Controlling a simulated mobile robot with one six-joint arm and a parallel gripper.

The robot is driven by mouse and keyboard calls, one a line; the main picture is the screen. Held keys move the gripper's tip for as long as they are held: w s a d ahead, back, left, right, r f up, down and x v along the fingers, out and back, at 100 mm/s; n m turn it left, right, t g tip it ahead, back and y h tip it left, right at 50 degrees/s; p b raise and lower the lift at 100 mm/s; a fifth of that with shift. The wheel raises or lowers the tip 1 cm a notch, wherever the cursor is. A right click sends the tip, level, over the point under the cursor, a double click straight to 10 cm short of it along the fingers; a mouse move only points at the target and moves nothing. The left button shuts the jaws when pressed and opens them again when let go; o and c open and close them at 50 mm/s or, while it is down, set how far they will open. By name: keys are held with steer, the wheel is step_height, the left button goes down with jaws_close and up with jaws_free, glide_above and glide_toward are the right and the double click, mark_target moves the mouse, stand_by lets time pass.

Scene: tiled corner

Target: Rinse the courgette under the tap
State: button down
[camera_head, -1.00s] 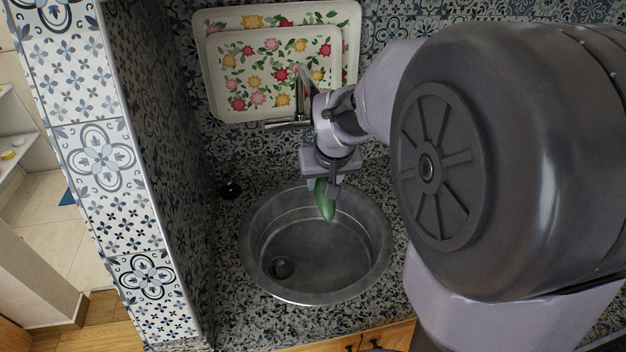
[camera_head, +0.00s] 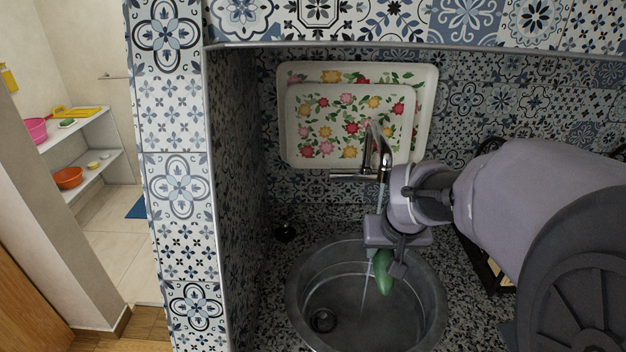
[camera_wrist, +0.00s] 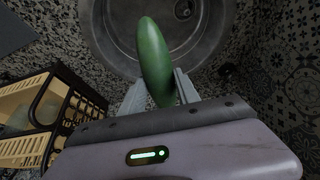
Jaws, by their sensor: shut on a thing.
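The green courgette (camera_head: 383,271) is held in my gripper (camera_head: 385,255), over the back right part of the round metal sink (camera_head: 302,279). In the wrist view the courgette (camera_wrist: 154,58) points away from my gripper (camera_wrist: 155,98), whose two fingers are shut on it. The chrome tap (camera_head: 384,160) stands behind the sink, close to my gripper. A thin stream of water (camera_head: 367,285) falls into the sink, passing just left of the courgette in the head view. I cannot tell whether the water touches it. The sink (camera_wrist: 205,40) also shows in the wrist view.
Two flowered trays (camera_head: 425,110) lean on the tiled wall behind the tap. A tiled side wall (camera_head: 238,190) bounds the counter on the left. A dark and yellow rack (camera_wrist: 60,105) stands beside the sink in the wrist view.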

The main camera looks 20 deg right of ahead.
steer(key=s+a+r+p, duration=0.2)
steer(key=s+r, duration=0.1)
steer(key=s, duration=0.5)
steer(key=shift+s+a, duration=0.25)
steer(key=shift+a, duration=0.15)
